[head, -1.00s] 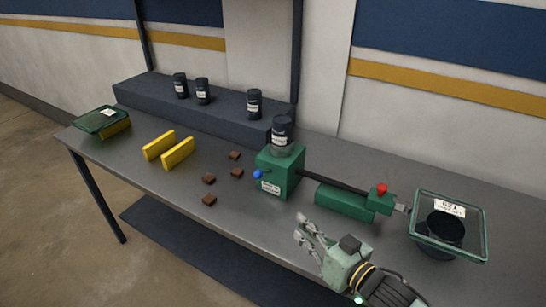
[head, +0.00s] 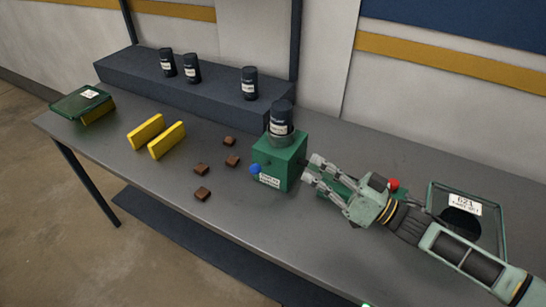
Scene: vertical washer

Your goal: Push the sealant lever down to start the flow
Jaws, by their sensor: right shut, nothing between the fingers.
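The sealant dispenser is a green box (head: 283,160) with a label on its front and a dark canister (head: 282,117) standing upright on top. A blue ball knob (head: 254,169) sticks out at its left front edge; it looks like the lever's end, and its rod is barely visible. My right gripper (head: 313,170) is just right of the green box, fingers pointing left towards it, empty and shut. I cannot tell whether the fingertips touch the box. The gripper and arm partly hide the green unit with a red knob (head: 393,183). My left gripper is not in view.
Several dark canisters (head: 192,68) stand on a raised shelf (head: 215,88) at the back. Two yellow bars (head: 167,141) and several brown blocks (head: 202,169) lie to the left. A green-lidded tray (head: 82,102) is far left.

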